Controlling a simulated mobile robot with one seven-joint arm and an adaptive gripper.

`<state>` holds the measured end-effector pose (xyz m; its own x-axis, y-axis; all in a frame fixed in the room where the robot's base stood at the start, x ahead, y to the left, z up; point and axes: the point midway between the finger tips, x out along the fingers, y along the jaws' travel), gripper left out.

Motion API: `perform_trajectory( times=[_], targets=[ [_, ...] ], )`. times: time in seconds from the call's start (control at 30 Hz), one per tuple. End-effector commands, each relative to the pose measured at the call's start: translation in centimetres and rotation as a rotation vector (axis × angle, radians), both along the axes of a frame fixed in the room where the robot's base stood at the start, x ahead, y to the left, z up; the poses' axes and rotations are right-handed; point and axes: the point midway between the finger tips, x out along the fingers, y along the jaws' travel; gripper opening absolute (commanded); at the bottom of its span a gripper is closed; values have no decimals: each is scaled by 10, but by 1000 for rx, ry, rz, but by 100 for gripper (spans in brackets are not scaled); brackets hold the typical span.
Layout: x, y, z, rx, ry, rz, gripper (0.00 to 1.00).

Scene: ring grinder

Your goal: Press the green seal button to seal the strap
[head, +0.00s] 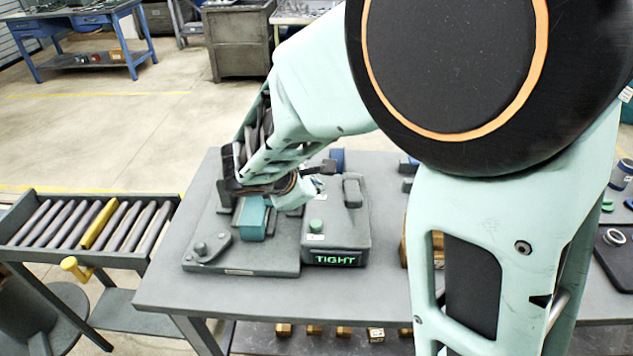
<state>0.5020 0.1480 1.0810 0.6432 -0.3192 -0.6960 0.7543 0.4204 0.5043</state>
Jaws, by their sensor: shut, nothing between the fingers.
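The strapping unit (335,235) is a grey box on the table, and its front display (336,259) reads "TIGHT" in green letters. The green seal button (316,225) is a small round knob on the left of the box's top, with a small white label in front of it. My gripper (318,184) is shut and empty, just behind and above the button in the picture. A gap shows between them, though its depth is hard to judge. My wrist covers part of the base plate and whatever lies behind. I cannot make out the strap.
A teal block (253,220) and a grey lever (212,250) sit on the base plate (270,268) left of the box. A grey raised part (352,190) stands on the box, right of my gripper. A roller conveyor (60,225) is at the left. The table's front strip is clear.

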Motion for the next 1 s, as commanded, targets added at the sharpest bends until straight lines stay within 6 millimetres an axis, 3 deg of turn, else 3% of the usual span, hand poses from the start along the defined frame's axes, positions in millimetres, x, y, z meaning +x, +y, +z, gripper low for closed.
perform_trajectory(
  times=[0.37,0.8,1.0],
  targets=[
    [0,0,-10,3,-1,-2,0],
    [0,0,-69,3,-1,-2,0],
    [1,0,-86,4,-2,-2,0]
  ],
)
